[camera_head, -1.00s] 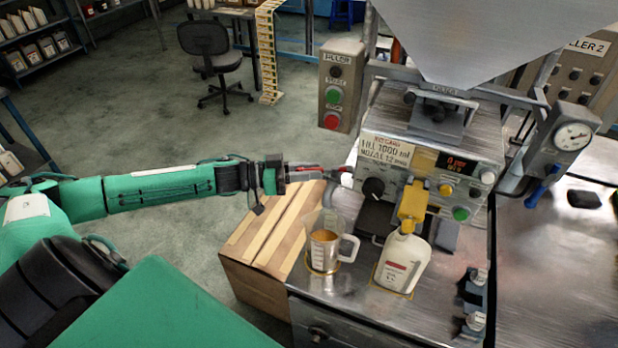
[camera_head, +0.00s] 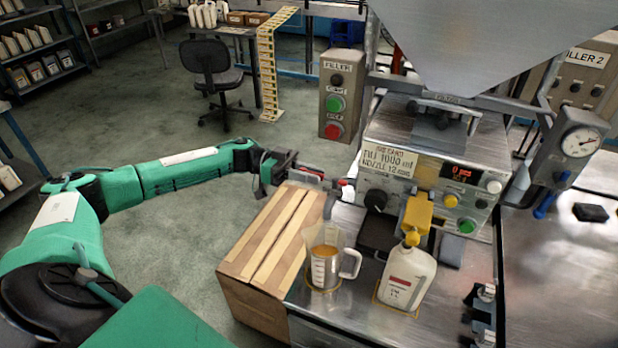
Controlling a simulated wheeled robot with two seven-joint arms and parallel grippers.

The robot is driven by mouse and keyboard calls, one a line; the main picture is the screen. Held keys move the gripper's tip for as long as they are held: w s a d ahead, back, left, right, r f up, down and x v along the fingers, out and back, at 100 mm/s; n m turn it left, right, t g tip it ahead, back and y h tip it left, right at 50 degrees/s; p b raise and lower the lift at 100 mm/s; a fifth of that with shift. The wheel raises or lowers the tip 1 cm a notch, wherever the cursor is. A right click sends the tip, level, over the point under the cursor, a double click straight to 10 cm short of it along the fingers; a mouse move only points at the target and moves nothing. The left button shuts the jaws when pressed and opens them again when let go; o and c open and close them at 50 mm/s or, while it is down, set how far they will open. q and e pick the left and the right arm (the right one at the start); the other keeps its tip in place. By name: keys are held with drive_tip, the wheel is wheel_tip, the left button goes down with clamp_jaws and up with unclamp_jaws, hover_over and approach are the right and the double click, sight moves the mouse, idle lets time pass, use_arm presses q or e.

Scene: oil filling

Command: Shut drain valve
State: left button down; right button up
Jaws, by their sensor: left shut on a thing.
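My left gripper (camera_head: 326,182) reaches in from the left to the left side of the filling machine (camera_head: 430,145). It is shut on a small red part beside the machine, which I take to be the drain valve's handle (camera_head: 347,184). The fingers hide much of it, so the handle's exact angle is unclear. A grey outlet (camera_head: 333,203) shows just below the fingertips. A clear measuring jug (camera_head: 325,268) holding amber oil stands below and in front of it. My right gripper is not in view.
A white bottle (camera_head: 407,278) stands under the yellow nozzle (camera_head: 418,213), right of the jug. A cardboard box (camera_head: 262,240) stands left of the steel bench (camera_head: 355,315). A start-stop box (camera_head: 340,95) stands behind. Open floor lies left.

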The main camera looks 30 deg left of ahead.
use_arm(q)
drive_tip(key=shift+g, duration=0.4)
drive_tip(key=c, duration=1.4)
unclamp_jaws()
drive_tip(key=shift+w+d, duration=0.1)
drive_tip(key=shift+w, duration=0.05)
drive_tip(key=shift+a+f+b, duration=0.15)
drive_tip(key=shift+a+b, duration=0.2)
drive_tip(key=shift+a, duration=0.2)
drive_tip(key=shift+s+a+b, duration=0.35)
drive_tip(key=shift+a+b, duration=0.45)
drive_tip(key=shift+a, duration=1.3)
drive_tip(key=shift+s+a+b, duration=0.3)
drive_tip(key=shift+a+b, duration=0.45)
drive_tip(key=shift+a, duration=1.35)
drive_tip(key=shift+s+a+b, duration=0.35)
drive_tip(key=shift+a+b, duration=0.45)
drive_tip(key=shift+a, duration=1.3)
